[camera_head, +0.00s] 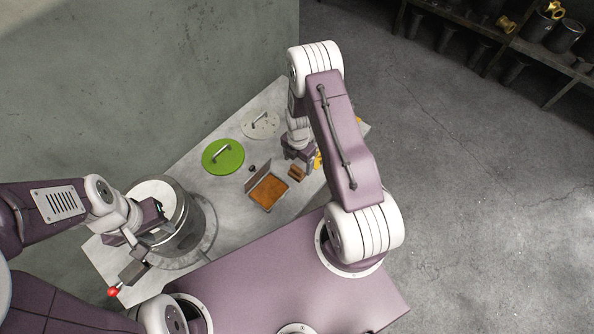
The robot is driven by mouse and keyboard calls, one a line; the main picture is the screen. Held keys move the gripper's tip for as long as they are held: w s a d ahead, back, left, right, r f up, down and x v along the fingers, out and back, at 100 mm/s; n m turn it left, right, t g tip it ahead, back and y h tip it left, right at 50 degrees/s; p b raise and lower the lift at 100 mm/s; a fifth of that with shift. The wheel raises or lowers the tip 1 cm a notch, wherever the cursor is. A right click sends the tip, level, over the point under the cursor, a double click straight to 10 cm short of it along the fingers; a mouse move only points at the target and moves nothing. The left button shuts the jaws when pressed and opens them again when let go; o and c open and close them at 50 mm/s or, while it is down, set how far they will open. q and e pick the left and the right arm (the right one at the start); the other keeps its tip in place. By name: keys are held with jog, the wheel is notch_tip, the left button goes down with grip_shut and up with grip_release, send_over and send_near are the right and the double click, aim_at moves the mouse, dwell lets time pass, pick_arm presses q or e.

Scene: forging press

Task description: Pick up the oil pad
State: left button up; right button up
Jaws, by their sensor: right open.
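A small brown block, which looks like the oil pad (297,173), stands on the pale table just right of a shallow open tray (268,207) with a brown-orange inside. My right gripper (299,159) is open, pointing down just above and behind the brown block, with no clear contact seen. My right arm covers part of the area to its right. My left gripper (157,209) is at the rim of a metal pot (185,236) at the left; its fingers are too small and overlapped to judge.
A green round lid (223,156) and a pale round lid (260,124), both with handles, lie behind the tray. A red knob (114,292) shows at the table's front left. Yellow parts (318,160) are partly hidden by my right arm. A wall stands behind the table.

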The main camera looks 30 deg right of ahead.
aim_at(297, 168)
jog(key=shift+w+a+f+p, duration=0.1)
jog(key=shift+w+f+p, duration=0.05)
jog(key=shift+f+p, duration=0.3)
jog(key=shift+w+a+f+p, duration=0.1)
jog(key=shift+w+f+p, duration=0.05)
jog(key=shift+f+p, duration=0.3)
jog(key=shift+s+f+p, duration=0.15)
jog(key=shift+f, duration=0.5)
jog(key=shift+s+f+p, duration=0.15)
jog(key=shift+f, duration=0.9)
jog(key=shift+w, duration=0.15)
jog(key=shift+c, duration=1.2)
jog(key=c, duration=1.3)
